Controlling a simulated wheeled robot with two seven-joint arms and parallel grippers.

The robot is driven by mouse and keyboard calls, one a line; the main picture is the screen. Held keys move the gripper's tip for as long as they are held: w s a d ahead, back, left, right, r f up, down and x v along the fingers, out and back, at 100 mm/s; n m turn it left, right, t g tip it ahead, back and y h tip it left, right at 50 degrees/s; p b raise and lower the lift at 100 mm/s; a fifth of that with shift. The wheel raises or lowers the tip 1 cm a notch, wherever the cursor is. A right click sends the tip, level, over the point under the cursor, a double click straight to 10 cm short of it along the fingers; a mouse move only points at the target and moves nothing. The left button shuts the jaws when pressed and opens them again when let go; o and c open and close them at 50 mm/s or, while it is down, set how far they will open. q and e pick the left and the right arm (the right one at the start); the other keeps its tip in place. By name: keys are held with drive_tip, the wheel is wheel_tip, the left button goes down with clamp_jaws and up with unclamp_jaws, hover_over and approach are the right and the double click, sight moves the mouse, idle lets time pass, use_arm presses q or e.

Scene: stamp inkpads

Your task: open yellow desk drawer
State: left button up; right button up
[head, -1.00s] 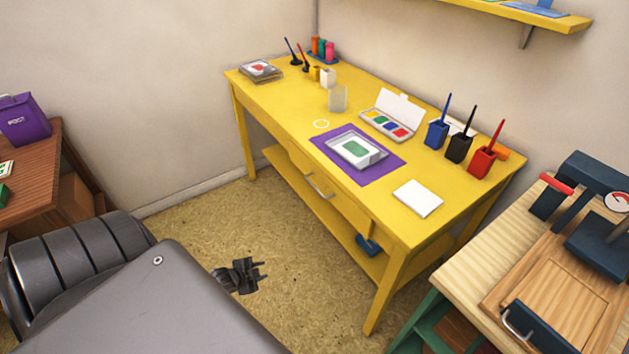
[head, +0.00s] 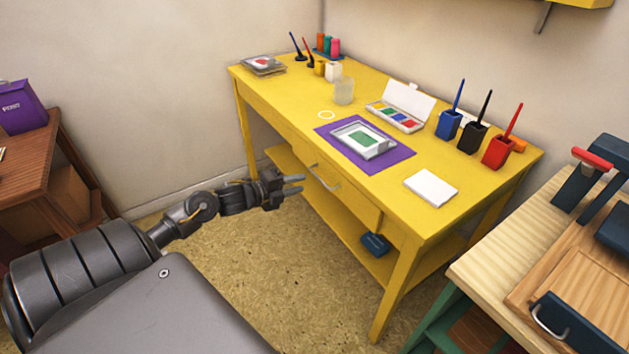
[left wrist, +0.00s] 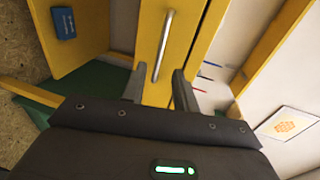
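The yellow desk (head: 284,103) stands against the wall. Its drawer (head: 357,208) looks shut in the front, below the purple mat, with a curved metal handle (head: 325,179). My left gripper (head: 296,184) is in front of the drawer, a little left of the handle, with fingers apart and nothing between them. In the left wrist view the handle (left wrist: 163,46) runs upright on the yellow drawer front, beyond and roughly between the open fingers (left wrist: 159,84); they appear apart from it. My right gripper is not in view.
On the desktop are a purple mat (head: 388,164) with an inkpad, a white pad (head: 431,188), a paint box (head: 398,116) and several brush pots. A blue box (head: 375,244) sits on the lower shelf. A wooden bench (head: 490,262) stands right. Floor before the desk is clear.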

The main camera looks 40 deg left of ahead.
use_arm(q)
drive_tip(key=x, duration=0.7)
drive_tip(key=shift+c, duration=0.3)
clamp_jaws()
drive_tip(key=shift+a, duration=0.1)
